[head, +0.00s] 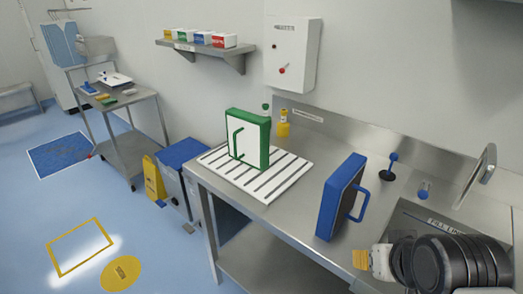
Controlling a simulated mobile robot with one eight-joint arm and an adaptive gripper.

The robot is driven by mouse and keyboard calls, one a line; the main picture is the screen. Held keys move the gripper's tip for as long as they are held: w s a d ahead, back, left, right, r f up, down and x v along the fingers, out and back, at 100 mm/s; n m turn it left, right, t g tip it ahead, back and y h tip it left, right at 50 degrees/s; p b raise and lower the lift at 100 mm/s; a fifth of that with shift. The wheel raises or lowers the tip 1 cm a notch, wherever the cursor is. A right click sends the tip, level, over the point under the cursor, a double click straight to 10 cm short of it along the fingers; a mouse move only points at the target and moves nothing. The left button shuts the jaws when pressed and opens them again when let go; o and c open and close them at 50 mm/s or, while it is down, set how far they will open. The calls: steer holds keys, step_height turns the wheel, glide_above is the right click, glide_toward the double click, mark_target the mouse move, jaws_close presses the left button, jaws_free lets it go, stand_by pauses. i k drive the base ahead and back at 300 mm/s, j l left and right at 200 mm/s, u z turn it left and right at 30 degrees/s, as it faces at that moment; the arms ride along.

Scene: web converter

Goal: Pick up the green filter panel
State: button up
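The green filter panel (265,146) stands upright on a white slatted rack (285,185) at the left part of the steel counter. It has a green frame, a white face and a green handle on its front. Nothing is touching it from above. A black ribbed part of my arm shows at the bottom right, over the sink area, well to the right of the panel.
A blue-framed panel (337,197) with a blue handle stands on the steel counter (278,215), right of the rack. A yellow bottle (284,127) stands behind the rack. A sink (415,225) lies at the right. A wall box (290,55) and shelf (205,47) are above.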

mark_target(247, 133)
steer(key=i+j+z, duration=0.15)
steer(key=j, duration=0.45)
steer(key=j+z, duration=0.15)
steer(key=j, duration=0.4)
steer(key=i+j+z, duration=0.15)
steer(key=i, duration=0.2)
steer(key=i+j+z, duration=0.1)
steer(key=i, duration=0.25)
